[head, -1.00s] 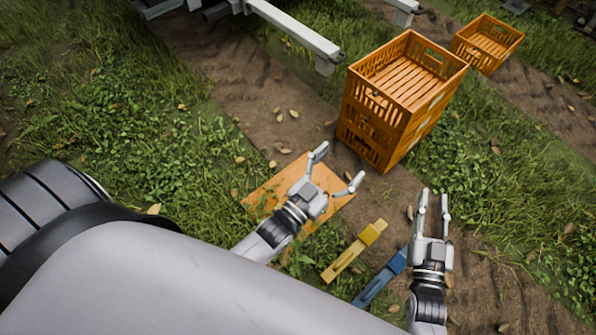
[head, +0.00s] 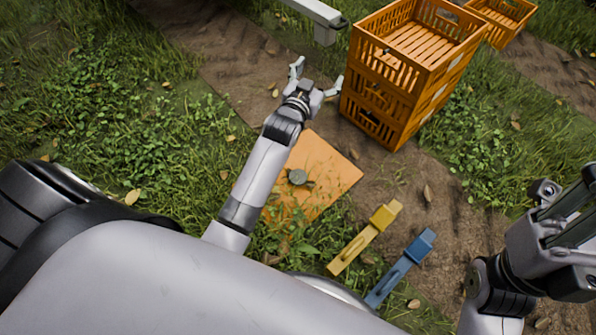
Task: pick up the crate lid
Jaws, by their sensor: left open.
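The crate lid is a flat orange panel (head: 335,172) lying on the ground among grass and dirt, below the stacked crates in the head view. A small dark round thing (head: 298,177) shows on its left part. My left arm passes over its left edge and hides some of it. My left gripper (head: 318,76) is open and empty, past the lid's far edge and left of the crates, not touching the lid. My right gripper (head: 568,195) is large at the right edge, away from the lid; its fingers are partly cut off.
Stacked orange crates (head: 385,85) stand just beyond the lid, with another crate (head: 503,15) behind. A yellow tool-like object (head: 362,240) and a blue one (head: 398,268) lie to the right of the lid. A white beam (head: 312,12) hangs at the top.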

